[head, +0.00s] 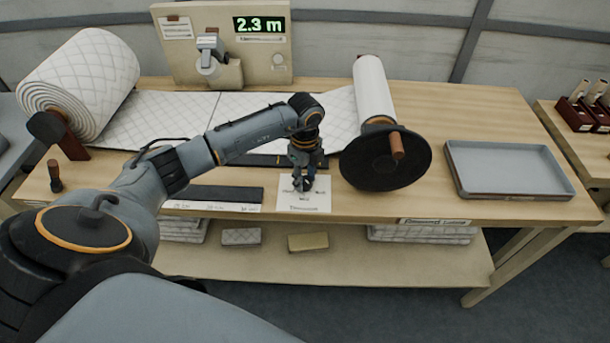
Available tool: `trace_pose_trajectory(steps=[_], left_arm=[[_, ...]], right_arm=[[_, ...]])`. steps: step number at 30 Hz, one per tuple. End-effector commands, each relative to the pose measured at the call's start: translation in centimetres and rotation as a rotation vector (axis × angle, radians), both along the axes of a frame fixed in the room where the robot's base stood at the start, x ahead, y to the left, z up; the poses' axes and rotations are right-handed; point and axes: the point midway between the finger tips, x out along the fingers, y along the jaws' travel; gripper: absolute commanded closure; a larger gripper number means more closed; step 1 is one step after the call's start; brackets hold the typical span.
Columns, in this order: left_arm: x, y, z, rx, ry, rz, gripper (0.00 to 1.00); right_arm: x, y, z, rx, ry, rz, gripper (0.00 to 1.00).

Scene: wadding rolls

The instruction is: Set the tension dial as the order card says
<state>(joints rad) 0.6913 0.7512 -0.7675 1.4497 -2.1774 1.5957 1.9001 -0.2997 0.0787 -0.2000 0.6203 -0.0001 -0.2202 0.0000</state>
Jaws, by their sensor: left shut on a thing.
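A white card (290,203) with dark print, too small to read, is at the front of the table under my left gripper. My left gripper (303,186) points down and is shut, its fingertips over the card's middle; it appears to hold the card, though the fingers hide the grip. A tan back panel (225,75) carries a small pale round part (278,62), perhaps a dial; its setting is too small to read. A printed sheet (176,28) is on the panel's upper left. My right gripper is out of view.
A quilted roll (85,75) feeds wadding across the table towards a white roller (373,90) with a black wheel (385,160) and brown handle. A display (259,25) reads 2.3 m. An empty grey tray (510,168) lies right. Folded wadding (420,234) is on the lower shelf.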

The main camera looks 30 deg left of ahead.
Motion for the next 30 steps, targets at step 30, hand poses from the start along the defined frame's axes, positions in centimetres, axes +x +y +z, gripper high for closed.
trace_pose_trajectory(steps=[30], left_arm=[[0.03, 0.11, 0.03, 0.002, -0.001, 0.281, 0.94]], right_arm=[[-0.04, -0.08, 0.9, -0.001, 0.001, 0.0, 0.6]])
